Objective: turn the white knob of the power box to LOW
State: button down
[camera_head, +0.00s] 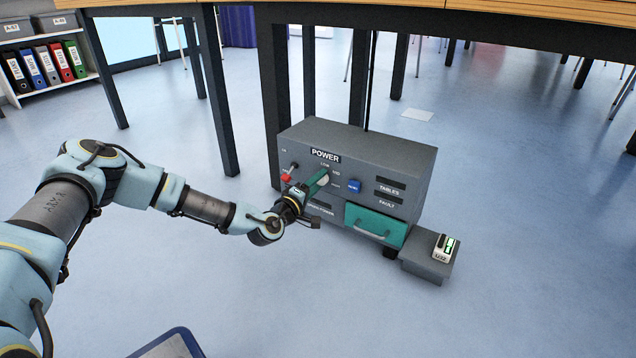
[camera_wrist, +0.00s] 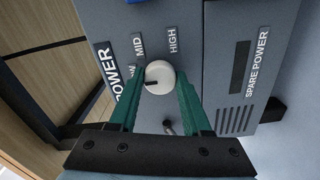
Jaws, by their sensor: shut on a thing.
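The power box (camera_head: 385,150) is a grey cabinet on the floor under a table, lettered POWER. Its white knob (camera_wrist: 159,72) sits between the green fingers of my gripper (camera_wrist: 158,88), and my gripper is shut on it. In the head view my gripper (camera_head: 318,183) reaches the front panel from the left and covers part of the knob. In the wrist view the knob's dark mark points left, toward the LOW label (camera_wrist: 132,72), which is partly hidden by a finger. The MID label (camera_wrist: 138,45) and HIGH label (camera_wrist: 172,40) are clear of the mark.
A red-tipped lever (camera_head: 286,178) is left of the knob and a blue button (camera_head: 353,186) right of it. A green drawer front (camera_head: 375,226) is below. A small grey box (camera_head: 425,262) carries a white device (camera_head: 443,247). Table legs (camera_head: 273,90) stand behind; the front floor is mostly open.

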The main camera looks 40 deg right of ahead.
jog(key=shift+c, duration=1.8)
grip_release()
jog(key=shift+a, duration=0.1)
jog(key=p+v, duration=0.4)
jog(key=v, duration=0.6)
jog(key=shift+a, duration=0.3)
